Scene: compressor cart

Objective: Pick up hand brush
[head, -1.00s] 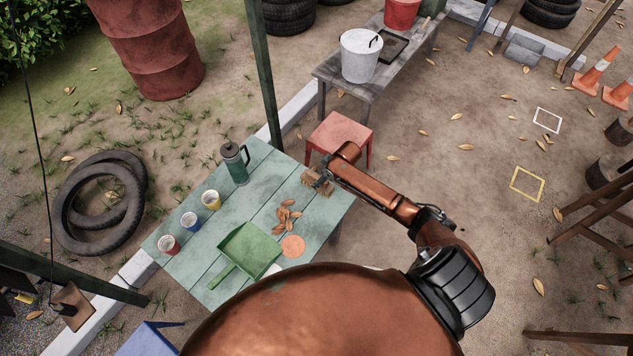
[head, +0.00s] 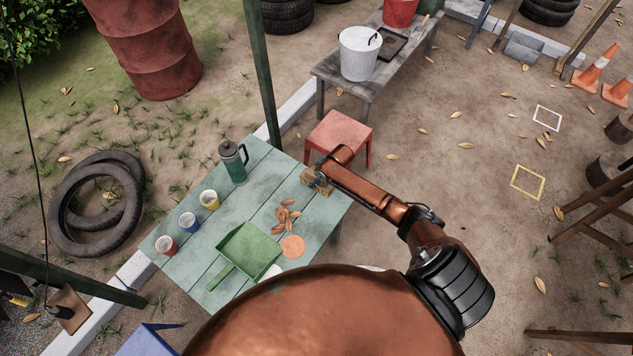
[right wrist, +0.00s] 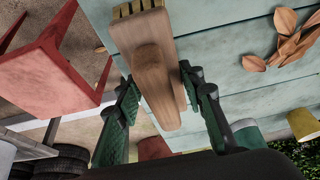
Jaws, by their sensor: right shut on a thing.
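The wooden hand brush (head: 325,191) is at the far right corner of the green table, mostly covered by my right arm in the head view. In the right wrist view the brush (right wrist: 156,75) shows its wooden body with pale bristles at the top edge. My right gripper (head: 318,179) is at the brush. In the right wrist view the fingers of my right gripper (right wrist: 160,88) are closed on both sides of the brush. I cannot tell whether the brush is clear of the tabletop. My left gripper is not in view.
The green table (head: 205,270) also holds a green dustpan (head: 247,248), a pile of brown leaves (head: 287,213), an orange disc (head: 292,246), several cups and a dark green flask (head: 234,162). A red stool (head: 340,133) stands close behind the brush.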

